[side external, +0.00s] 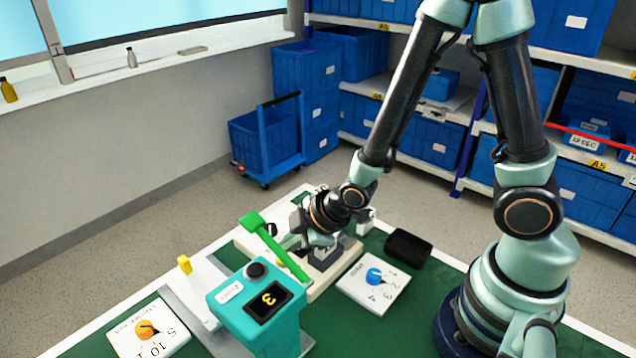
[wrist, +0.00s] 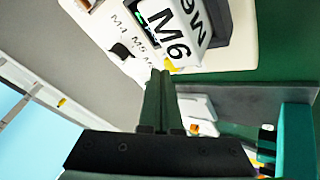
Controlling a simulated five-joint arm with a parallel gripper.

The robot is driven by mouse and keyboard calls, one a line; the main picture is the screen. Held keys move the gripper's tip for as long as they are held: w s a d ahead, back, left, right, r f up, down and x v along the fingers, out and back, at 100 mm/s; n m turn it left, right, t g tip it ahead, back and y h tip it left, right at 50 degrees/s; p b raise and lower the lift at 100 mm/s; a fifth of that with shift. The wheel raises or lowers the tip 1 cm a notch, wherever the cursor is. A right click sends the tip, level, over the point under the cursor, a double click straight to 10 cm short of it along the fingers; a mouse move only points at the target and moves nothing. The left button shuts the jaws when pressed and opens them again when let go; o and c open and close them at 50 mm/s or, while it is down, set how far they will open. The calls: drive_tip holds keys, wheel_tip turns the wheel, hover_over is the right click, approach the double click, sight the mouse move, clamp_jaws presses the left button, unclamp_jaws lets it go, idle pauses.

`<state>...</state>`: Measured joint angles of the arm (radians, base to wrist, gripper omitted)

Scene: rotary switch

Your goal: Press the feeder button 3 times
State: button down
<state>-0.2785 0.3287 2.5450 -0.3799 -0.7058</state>
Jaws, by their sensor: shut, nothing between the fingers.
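The teal feeder box (side external: 257,318) stands at the front of the table, with a round black button (side external: 256,270) on its sloped top. Its dark display (side external: 269,301) shows a yellow digit that looks like a 3. My gripper (side external: 318,238) is behind and to the right of the box, well apart from the button. In the wrist view my gripper's fingers (wrist: 160,92) are together and empty, pointing toward a part marked M6 (wrist: 172,38). The teal box (wrist: 296,140) also shows at the right edge there, with its dark button (wrist: 267,133) beside the gripper mount.
A green lever (side external: 272,245) rises between my gripper and the feeder box. A white dial plate with a blue knob (side external: 375,276) and a black tray (side external: 408,247) lie to the right. A plate with an orange knob (side external: 146,329) lies at the front left.

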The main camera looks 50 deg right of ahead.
sight(291, 254)
drive_tip(key=shift+f, duration=0.4)
idle(0.4)
drive_tip(key=shift+r, duration=0.85)
idle(0.5)
drive_tip(key=r, duration=0.1)
drive_tip(key=d+r+m, duration=0.1)
drive_tip(key=r, duration=0.1)
drive_tip(key=w+d+r+m, duration=0.1)
drive_tip(key=shift+r, duration=0.2)
drive_tip(key=s+d+r+m+h, duration=0.1)
drive_tip(key=s+d+r+m, duration=0.3)
drive_tip(key=r, duration=0.3)
drive_tip(key=s+d+r+m+g+h, duration=0.1)
drive_tip(key=s+d+r+m, duration=0.3)
drive_tip(key=r, duration=0.4)
drive_tip(key=shift+s+d+r+m+g, duration=0.2)
drive_tip(key=shift+s+m+g, duration=0.1)
drive_tip(key=shift+s+m, duration=0.25)
